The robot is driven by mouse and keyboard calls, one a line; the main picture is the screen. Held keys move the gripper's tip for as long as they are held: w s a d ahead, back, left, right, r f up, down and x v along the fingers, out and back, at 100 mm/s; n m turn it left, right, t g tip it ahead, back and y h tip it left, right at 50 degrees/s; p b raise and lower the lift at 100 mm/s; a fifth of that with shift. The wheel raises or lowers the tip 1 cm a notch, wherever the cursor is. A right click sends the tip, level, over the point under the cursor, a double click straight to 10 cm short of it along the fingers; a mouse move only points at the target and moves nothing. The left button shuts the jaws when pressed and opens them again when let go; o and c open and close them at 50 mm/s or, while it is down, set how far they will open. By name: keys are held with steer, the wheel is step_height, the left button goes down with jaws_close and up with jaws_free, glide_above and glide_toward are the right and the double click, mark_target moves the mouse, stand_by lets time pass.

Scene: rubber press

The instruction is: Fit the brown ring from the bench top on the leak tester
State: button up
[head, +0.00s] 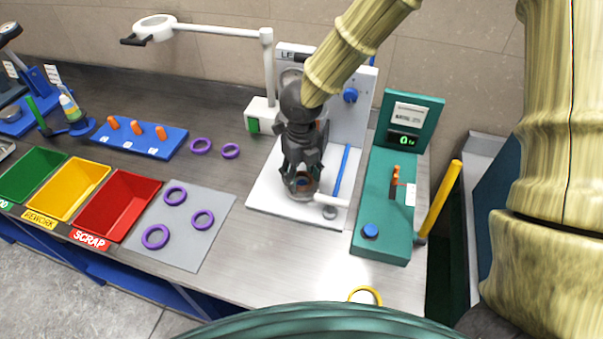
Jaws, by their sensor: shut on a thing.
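The leak tester (268,197) is a white stand with a flat base, an upright back panel, a blue knob and a blue lever. My gripper (302,186) points down over the middle of its base. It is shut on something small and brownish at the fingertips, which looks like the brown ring. The fingers hide most of it, and I cannot tell whether it touches the tester's seat. No other brown ring shows on the bench top (262,262).
A grey mat (184,222) with purple rings lies left of the tester, beside red, yellow and green bins. A green gauge device (378,215) stands close on the right. A magnifier lamp (267,75) rises behind. A yellow ring (378,295) lies near the front edge.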

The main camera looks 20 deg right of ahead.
steer(key=shift+f, duration=0.1)
stand_by(0.3)
steer(key=o, duration=1)
steer(key=shift+c, duration=0.2)
steer(key=shift+o, duration=0.3)
steer(key=o, duration=0.4)
steer(key=shift+r+p, duration=2.8)
steer(key=shift+r, duration=0.1)
